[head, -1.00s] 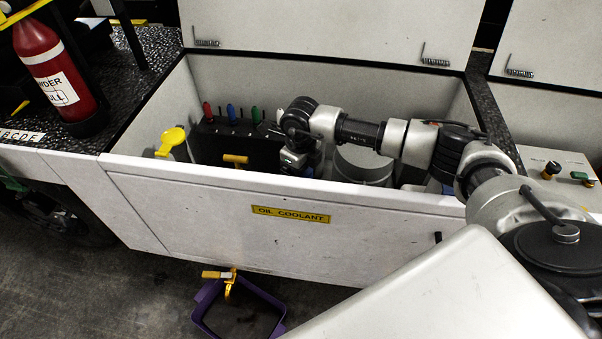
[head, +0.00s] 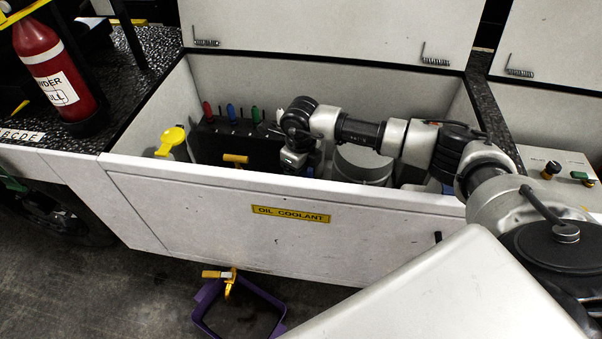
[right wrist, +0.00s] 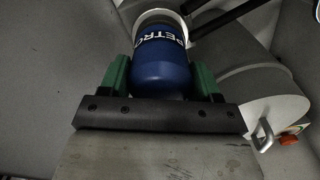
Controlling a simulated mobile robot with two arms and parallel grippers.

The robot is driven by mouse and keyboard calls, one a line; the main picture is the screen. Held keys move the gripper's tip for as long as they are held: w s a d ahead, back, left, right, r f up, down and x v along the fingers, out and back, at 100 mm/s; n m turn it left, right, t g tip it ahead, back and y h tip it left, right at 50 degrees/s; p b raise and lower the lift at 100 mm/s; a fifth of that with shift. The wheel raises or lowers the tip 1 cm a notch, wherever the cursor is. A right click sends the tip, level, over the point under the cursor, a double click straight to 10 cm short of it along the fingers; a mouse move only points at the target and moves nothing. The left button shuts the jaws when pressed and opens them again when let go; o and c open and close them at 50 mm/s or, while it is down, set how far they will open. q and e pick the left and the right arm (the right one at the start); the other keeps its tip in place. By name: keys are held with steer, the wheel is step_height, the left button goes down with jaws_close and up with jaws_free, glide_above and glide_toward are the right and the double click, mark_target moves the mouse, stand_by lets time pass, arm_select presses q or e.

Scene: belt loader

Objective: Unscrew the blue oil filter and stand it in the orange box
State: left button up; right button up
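The blue oil filter (right wrist: 161,68), with white lettering, shows in the right wrist view with its rounded end toward me. My right gripper (right wrist: 161,75) has its green fingers on both sides of the filter, seemingly closed against it. The filter's far end is at a pale round mount (right wrist: 160,18); whether it is still threaded there I cannot tell. In the head view my right arm reaches over the front wall into the oil coolant bay (head: 270,241), and its gripper is mostly hidden behind that wall. No orange box shows. My left gripper is out of view.
The bay holds a yellow cap (head: 171,140), a dark block (head: 235,146) with coloured plugs, and a grey cylinder (head: 365,165) beside my wrist. The raised lid (head: 330,30) stands behind. A purple bin (head: 238,312) sits on the floor below a yellow valve (head: 219,274).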

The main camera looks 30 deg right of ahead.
steer(key=c, duration=0.4)
steer(key=shift+c, duration=0.4)
steer(key=n+b, duration=0.3)
steer(key=n, duration=0.3)
steer(key=shift+w, duration=0.1)
steer(key=n+b, duration=0.1)
steer(key=n, duration=0.4)
steer(key=shift+b, duration=0.3)
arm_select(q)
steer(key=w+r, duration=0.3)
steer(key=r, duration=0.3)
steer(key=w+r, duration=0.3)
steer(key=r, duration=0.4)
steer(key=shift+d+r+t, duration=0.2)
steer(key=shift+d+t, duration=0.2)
arm_select(e)
steer(key=shift+r, duration=0.15)
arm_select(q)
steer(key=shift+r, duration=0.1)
arm_select(e)
steer(key=shift+n, duration=0.4)
